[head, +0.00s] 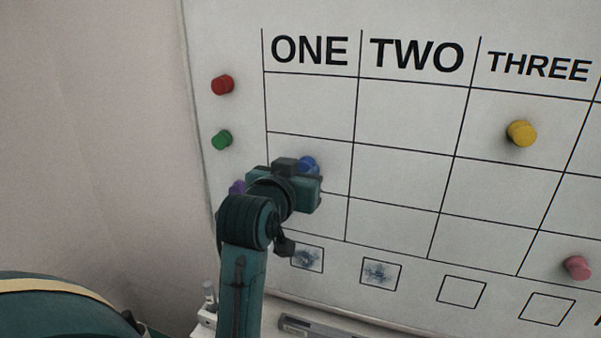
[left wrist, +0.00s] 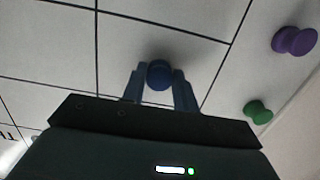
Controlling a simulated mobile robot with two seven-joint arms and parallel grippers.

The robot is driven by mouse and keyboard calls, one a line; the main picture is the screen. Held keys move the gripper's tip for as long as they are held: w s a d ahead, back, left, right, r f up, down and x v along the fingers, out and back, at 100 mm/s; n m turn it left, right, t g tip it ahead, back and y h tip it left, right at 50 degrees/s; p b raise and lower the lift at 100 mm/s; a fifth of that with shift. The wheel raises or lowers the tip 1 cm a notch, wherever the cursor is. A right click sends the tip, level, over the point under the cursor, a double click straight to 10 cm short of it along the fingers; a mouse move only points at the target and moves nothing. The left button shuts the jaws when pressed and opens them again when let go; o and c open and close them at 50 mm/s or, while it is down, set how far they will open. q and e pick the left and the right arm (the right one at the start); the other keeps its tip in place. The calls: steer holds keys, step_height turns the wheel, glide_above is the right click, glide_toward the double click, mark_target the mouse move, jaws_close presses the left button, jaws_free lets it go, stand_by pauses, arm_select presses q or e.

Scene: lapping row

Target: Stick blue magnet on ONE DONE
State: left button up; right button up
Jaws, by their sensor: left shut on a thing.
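The blue magnet (head: 308,165) is a round knob in front of the ONE column (head: 310,102) of the whiteboard, over its middle cell in the head view. My left gripper (head: 312,172) is shut on it; its body hides part of the magnet and the cell. In the left wrist view the two fingers (left wrist: 159,84) stand on either side of the blue magnet (left wrist: 159,74), with board lines around it. I cannot tell whether the magnet touches the board. The row labels are not readable here. My right gripper is out of view.
Red (head: 222,85), green (head: 221,140) and purple (head: 237,187) magnets sit left of the grid, the purple one partly behind my left gripper. A yellow magnet (head: 521,133) is under THREE, a pink one (head: 577,267) lower right. A tray ledge (head: 340,328) runs below.

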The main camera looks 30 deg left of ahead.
arm_select(q)
steer(key=shift+s, duration=0.15)
steer(key=shift+f+v, duration=0.2)
steer(key=shift+v, duration=1.15)
stand_by(1.2)
steer(key=shift+s, duration=0.1)
